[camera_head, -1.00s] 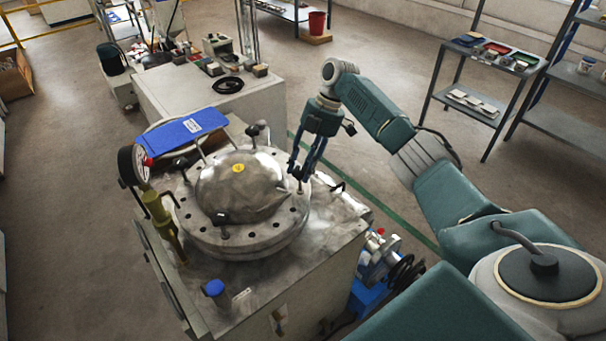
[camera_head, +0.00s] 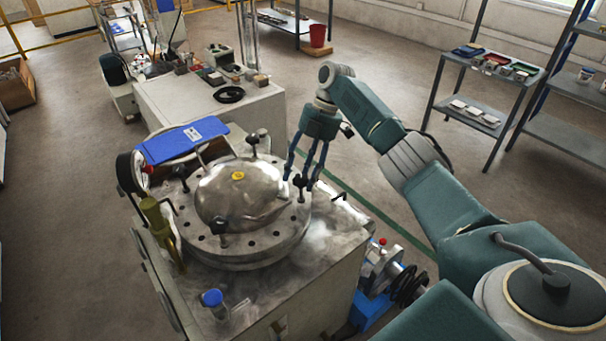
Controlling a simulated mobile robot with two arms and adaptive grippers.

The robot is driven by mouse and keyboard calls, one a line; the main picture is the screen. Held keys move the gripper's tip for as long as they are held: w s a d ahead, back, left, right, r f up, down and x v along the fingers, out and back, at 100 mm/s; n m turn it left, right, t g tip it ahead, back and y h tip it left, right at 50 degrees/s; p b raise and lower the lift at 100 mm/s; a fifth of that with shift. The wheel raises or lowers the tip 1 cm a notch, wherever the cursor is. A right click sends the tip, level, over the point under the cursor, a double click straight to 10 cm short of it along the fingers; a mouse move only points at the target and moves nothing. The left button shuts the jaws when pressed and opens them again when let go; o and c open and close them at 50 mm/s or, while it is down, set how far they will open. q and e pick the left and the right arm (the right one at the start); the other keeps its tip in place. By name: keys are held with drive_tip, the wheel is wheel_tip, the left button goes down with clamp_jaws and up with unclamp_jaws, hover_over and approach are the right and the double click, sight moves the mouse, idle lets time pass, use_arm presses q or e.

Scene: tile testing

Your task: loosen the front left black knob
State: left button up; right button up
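A round metal vessel (camera_head: 250,246) with a domed lid (camera_head: 225,205) sits on a steel-topped cabinet (camera_head: 305,262). Several black knobs stand around the lid's flange. One knob (camera_head: 221,228) is at the front of the lid, nearest me, with nothing touching it. Others are at the left (camera_head: 181,171), the back (camera_head: 253,141) and the right (camera_head: 299,183). My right gripper (camera_head: 302,181) points down at the right knob. My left gripper is out of view.
A pressure gauge (camera_head: 131,172) on a brass fitting (camera_head: 155,218) stands left of the vessel. A blue clipboard (camera_head: 181,140) lies behind it. A blue-capped item (camera_head: 212,298) is at the cabinet's front. A blue pump (camera_head: 370,308) stands at right. Shelving (camera_head: 486,105) is farther right.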

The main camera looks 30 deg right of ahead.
drive_tip(key=shift+s, duration=0.1)
drive_tip(key=shift+d+r, duration=0.1)
drive_tip(key=shift+d, duration=0.05)
drive_tip(key=v, duration=1.1)
drive_tip(key=shift+r, duration=0.4)
drive_tip(key=shift+f, duration=0.1)
